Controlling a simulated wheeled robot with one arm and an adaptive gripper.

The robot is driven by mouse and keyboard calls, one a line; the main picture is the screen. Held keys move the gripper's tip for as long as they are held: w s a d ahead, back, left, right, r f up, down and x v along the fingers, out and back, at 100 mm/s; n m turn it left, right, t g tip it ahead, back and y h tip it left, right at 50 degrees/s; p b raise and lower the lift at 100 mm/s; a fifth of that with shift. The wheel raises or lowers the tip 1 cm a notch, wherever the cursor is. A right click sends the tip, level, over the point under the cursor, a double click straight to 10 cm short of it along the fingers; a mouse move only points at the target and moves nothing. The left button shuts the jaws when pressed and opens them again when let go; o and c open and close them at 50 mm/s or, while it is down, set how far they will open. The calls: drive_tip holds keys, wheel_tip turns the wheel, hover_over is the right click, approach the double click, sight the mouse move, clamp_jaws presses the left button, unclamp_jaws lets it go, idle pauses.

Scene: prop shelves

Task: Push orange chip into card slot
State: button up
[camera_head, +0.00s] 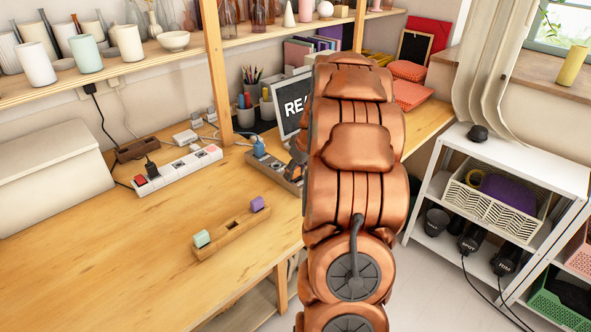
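I cannot make out an orange chip or a clear card slot in this view. A dark screen (292,106) with white letters beginning "RE" stands on the wooden table, partly hidden by my copper-coloured arm. A grey unit (274,172) with a blue plug-like piece (259,148) lies in front of it, its right end covered by my arm.
A wooden holder (232,232) with a green block (201,239) and a purple block (257,204) lies on the table (110,265). A white power strip (178,171) is behind it. A shelf (120,72) of vases overhangs the back. The front left tabletop is clear.

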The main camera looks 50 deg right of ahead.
drive_tip(key=o, duration=0.4)
drive_tip(key=shift+r, duration=0.1)
drive_tip(key=v, duration=1.2)
idle(0.3)
drive_tip(key=s+a+r+g+y+p, duration=0.1)
drive_tip(key=s+a+r+p, duration=0.1)
drive_tip(key=a, duration=1)
drive_tip(key=s+a+r+g+p, duration=0.1)
drive_tip(key=s+a+g+p, duration=0.15)
drive_tip(key=a, duration=1.05)
drive_tip(key=s+a+g+p, duration=0.1)
drive_tip(key=s+a, duration=0.3)
drive_tip(key=s, duration=0.3)
drive_tip(key=s+a+p, duration=0.1)
drive_tip(key=s+a, duration=0.3)
drive_tip(key=s, duration=0.3)
drive_tip(key=s+a+g+h+p, duration=0.1)
drive_tip(key=s+a+p, duration=0.1)
drive_tip(key=s+a, duration=0.2)
drive_tip(key=shift+s+a+f+g, duration=0.1)
drive_tip(key=shift+s+f+g, duration=0.1)
drive_tip(key=shift+s, duration=0.55)
drive_tip(key=shift+s+a+f+g, duration=0.1)
drive_tip(key=shift+s+g, duration=0.05)
drive_tip(key=shift+s, duration=0.6)
